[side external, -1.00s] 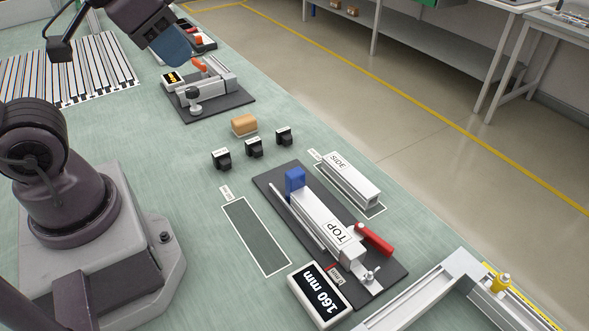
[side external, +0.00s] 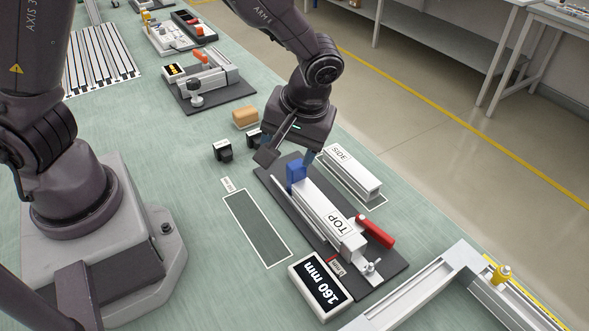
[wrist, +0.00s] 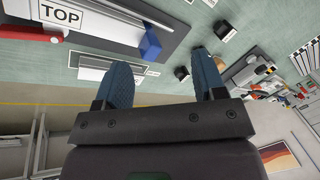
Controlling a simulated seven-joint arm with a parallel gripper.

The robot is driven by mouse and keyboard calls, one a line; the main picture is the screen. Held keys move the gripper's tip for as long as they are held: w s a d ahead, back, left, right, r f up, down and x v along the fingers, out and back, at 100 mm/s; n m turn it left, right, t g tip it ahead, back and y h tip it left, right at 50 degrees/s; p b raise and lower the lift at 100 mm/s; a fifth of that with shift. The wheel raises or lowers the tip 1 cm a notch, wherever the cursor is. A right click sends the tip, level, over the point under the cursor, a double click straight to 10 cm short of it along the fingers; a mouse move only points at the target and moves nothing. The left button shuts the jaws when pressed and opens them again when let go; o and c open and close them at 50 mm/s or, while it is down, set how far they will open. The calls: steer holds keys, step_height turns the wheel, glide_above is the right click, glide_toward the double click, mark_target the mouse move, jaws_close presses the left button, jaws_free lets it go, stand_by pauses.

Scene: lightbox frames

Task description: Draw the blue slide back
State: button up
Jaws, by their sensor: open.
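The blue slide (side external: 296,172) is a small blue block at the far end of the rail fixture on a dark plate (side external: 385,283). A profile labelled TOP (side external: 322,212) lies along the fixture in front of it.
A red handle (side external: 375,232) and a display reading 160 mm (side external: 320,284) are at the fixture's near end. A profile labelled SIDE (side external: 350,172) lies to its right. An empty outlined area (side external: 258,228) is to its left. Black blocks (side external: 222,150) and a tan block (side external: 245,117) stand behind.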

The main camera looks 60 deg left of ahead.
mark_target(297, 165)
steer(key=w+a+f+n+t+y, duration=0.15)
steer(key=w+n, duration=0.35)
steer(key=n, duration=0.5)
steer(key=shift+g, duration=0.25)
steer(key=x, duration=1.2)
steer(key=shift+s+d+f, duration=0.15)
steer(key=shift+d+f, duration=0.1)
steer(key=shift+f, duration=0.05)
